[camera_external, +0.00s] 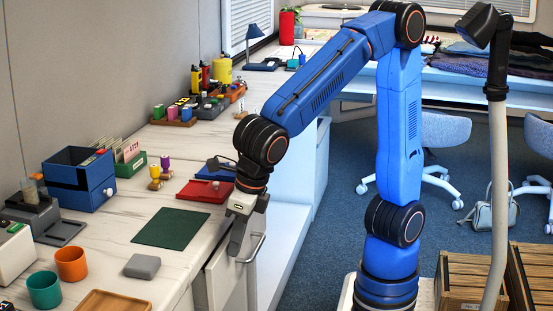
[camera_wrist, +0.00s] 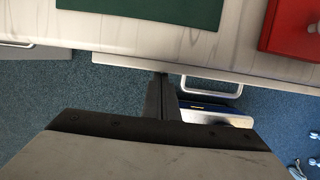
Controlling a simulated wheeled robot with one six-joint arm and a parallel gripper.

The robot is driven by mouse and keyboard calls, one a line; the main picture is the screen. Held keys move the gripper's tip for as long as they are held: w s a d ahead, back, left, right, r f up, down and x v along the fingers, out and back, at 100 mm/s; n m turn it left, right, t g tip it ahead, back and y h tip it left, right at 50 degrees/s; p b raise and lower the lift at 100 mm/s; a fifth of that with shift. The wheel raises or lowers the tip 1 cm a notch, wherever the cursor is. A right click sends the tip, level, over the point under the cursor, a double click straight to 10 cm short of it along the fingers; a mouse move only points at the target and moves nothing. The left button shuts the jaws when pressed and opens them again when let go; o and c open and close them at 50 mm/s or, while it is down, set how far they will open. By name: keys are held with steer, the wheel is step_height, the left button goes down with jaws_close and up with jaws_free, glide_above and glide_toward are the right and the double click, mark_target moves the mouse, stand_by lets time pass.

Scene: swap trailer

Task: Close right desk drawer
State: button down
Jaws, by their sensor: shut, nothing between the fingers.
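The right desk drawer has a pale front (camera_external: 226,275) below the desk's front edge, with a metal bar handle (camera_external: 254,248). In the wrist view the drawer front (camera_wrist: 128,60) shows as a narrow light strip just beyond the desk edge, with the handle (camera_wrist: 211,93) to the right of my fingers. I cannot tell how far the drawer stands out. My gripper (camera_external: 234,250) points down at the drawer front, left of the handle. In the wrist view my gripper (camera_wrist: 162,80) is shut and empty, its tips at the strip; contact is unclear.
The white desktop (camera_external: 185,195) holds a green mat (camera_external: 171,228), a red flat box (camera_external: 204,191), a grey block (camera_external: 142,266) and cups. A white and blue thing with a yellow mark (camera_wrist: 212,113) lies below the handle. Blue carpet (camera_wrist: 50,100) is open in front.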

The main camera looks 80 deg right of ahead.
steer(key=shift+w, duration=0.4)
steer(key=shift+s, duration=0.15)
